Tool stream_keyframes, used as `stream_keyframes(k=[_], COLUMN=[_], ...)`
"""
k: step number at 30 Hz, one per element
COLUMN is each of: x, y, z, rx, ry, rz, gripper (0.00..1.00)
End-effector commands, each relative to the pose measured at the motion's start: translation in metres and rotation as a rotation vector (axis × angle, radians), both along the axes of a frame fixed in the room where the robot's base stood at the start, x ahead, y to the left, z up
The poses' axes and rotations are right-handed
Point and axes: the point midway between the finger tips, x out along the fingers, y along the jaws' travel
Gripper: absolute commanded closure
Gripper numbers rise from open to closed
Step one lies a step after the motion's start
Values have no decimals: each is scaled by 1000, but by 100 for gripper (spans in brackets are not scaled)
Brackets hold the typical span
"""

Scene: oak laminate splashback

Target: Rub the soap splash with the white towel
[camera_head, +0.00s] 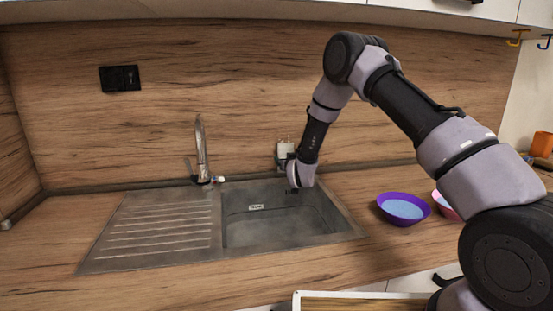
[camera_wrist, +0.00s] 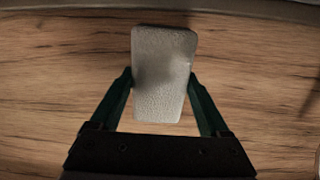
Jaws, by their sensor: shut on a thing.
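A pale, textured, folded pad, which looks like the white towel (camera_wrist: 164,55), is between the two green fingers of my gripper (camera_wrist: 160,80) in the wrist view. My gripper is shut on its sides. Wood-grain surface lies behind the towel; I cannot tell from this view whether they touch. In the head view my arm reaches down to the back of the sink, and its wrist hides most of the gripper. A small pale shape (camera_head: 284,150) shows beside the wrist against the splashback; I cannot tell if it is the towel. I cannot make out the soap splash.
The steel sink (camera_head: 335,234) with its drainer (camera_head: 150,235) is below my arm. A tap (camera_head: 201,150) stands to the left of my wrist. A purple bowl (camera_head: 404,209) and a pink bowl (camera_head: 444,205) are at right. A black socket (camera_head: 120,78) is on the splashback.

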Motion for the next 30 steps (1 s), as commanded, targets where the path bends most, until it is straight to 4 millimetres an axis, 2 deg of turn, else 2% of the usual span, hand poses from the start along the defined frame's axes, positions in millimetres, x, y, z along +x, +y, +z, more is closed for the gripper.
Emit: stream_keyframes(k=[4,10,30], x=[-21,-34,18], y=[23,35,50], z=[12,21,22], rx=[28,44,45], ry=[-103,-157,-159], rz=[20,29,30], gripper=[65,65,65])
